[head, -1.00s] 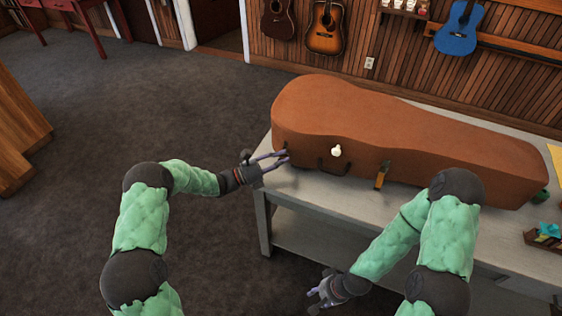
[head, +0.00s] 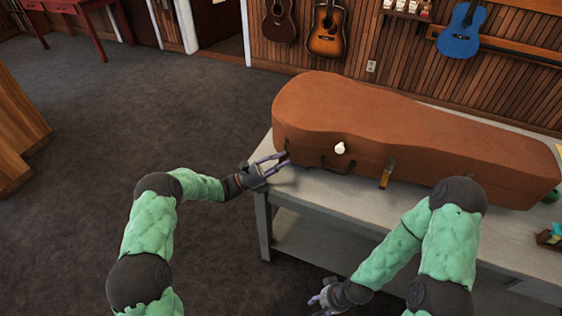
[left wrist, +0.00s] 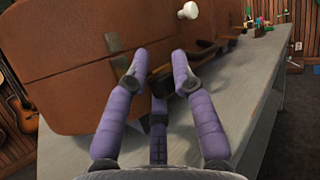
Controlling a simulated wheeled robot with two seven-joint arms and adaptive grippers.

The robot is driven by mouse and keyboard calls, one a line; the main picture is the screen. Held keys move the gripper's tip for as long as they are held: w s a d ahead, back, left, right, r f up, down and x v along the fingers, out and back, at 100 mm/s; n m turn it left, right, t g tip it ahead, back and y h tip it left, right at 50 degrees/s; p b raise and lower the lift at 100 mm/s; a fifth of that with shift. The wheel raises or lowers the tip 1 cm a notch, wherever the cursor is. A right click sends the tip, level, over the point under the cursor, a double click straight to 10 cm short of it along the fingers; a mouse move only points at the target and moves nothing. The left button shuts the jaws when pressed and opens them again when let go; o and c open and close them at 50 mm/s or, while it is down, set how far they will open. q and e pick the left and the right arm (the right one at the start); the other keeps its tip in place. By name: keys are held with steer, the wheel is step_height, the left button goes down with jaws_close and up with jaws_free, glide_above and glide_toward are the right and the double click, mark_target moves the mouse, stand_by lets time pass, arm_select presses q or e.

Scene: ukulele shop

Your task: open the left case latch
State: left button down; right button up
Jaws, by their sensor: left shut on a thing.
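The brown case (head: 400,130) lies closed on the grey table. The left case latch (left wrist: 113,42) is a small dark plate at the seam near the case's left end. It also shows in the head view (head: 287,144), very small. My left gripper (head: 285,157) is at the front of the case's left end, and its purple fingers (left wrist: 158,68) come up just below the latch plate. They are shut on the latch, with the contact partly hidden by the fingers. My right gripper (head: 325,299) hangs low in front of the table, with its fingers partly cut off at the frame's bottom.
A white knob (head: 340,148), a dark handle (head: 335,164) and a brass-coloured second latch (head: 386,174) are on the case front. The table's (head: 300,190) front strip is clear. Small coloured items (head: 550,234) sit at its right end. Open carpet (head: 120,110) lies to the left.

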arm_select(q)
steer(key=shift+s+d+f, duration=0.25)
steer(key=shift+f, duration=0.05)
steer(key=c, duration=1.2)
jaws_free()
steer(key=shift+r, duration=0.15)
steer(key=shift+w, duration=0.1)
steer(key=shift+a, duration=0.15)
steer(key=v, duration=1.2)
